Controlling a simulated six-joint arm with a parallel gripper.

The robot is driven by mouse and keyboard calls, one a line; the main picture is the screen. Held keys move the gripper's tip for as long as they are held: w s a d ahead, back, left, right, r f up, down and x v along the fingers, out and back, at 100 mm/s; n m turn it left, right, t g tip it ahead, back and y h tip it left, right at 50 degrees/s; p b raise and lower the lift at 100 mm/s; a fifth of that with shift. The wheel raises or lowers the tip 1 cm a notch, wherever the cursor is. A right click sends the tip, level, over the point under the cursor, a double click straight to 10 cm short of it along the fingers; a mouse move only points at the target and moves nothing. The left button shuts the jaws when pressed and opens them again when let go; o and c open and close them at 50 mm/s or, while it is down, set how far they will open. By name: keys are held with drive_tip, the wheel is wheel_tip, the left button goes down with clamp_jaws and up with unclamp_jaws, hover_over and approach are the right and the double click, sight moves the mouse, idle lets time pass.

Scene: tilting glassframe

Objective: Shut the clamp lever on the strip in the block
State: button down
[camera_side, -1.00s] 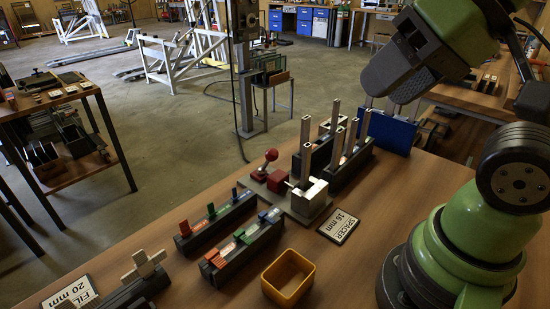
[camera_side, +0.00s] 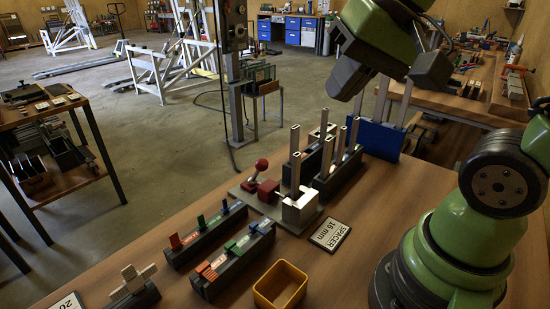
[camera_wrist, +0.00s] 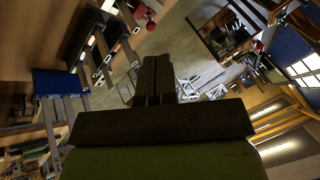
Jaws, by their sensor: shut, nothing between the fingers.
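The clamp has a red ball-topped lever (camera_side: 262,165) standing up, tilted a little, on a grey base plate. Beside it are a red clamp piece (camera_side: 268,190) and the pale block (camera_side: 301,208). A tall silver strip (camera_side: 295,160) stands upright and appears seated in the block. My gripper (camera_side: 346,82) is in the air, above and to the right of the clamp and apart from it. In the wrist view its fingers (camera_wrist: 154,75) are together and empty. The red ball (camera_wrist: 150,25) shows near the top of the wrist view.
Dark racks (camera_side: 338,173) with several upright silver strips stand behind the block. A blue rack (camera_side: 382,136) is to their right. Slotted holders (camera_side: 232,262) with coloured pieces, a yellow bin (camera_side: 281,285) and a spacer label (camera_side: 330,235) lie in front. Bare wood lies right of the label.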

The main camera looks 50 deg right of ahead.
drive_tip(key=w+d+f+m+g, duration=0.3)
drive_tip(key=w+d+f+m, duration=0.4)
drive_tip(key=w+d+f, duration=0.3)
drive_tip(key=shift+f, duration=0.6)
drive_tip(key=shift+f, duration=0.1)
approach(258, 172)
drive_tip(key=s+d+f, duration=0.2)
drive_tip(key=s+f, duration=0.3)
drive_tip(key=shift+w+a+f, duration=0.1)
drive_tip(key=shift+w+a, duration=0.15)
drive_tip(key=shift+w, duration=0.4)
drive_tip(key=shift+w+a, duration=0.25)
drive_tip(key=shift+w, duration=0.35)
drive_tip(key=shift+w+a, duration=0.25)
drive_tip(key=shift+w, duration=0.4)
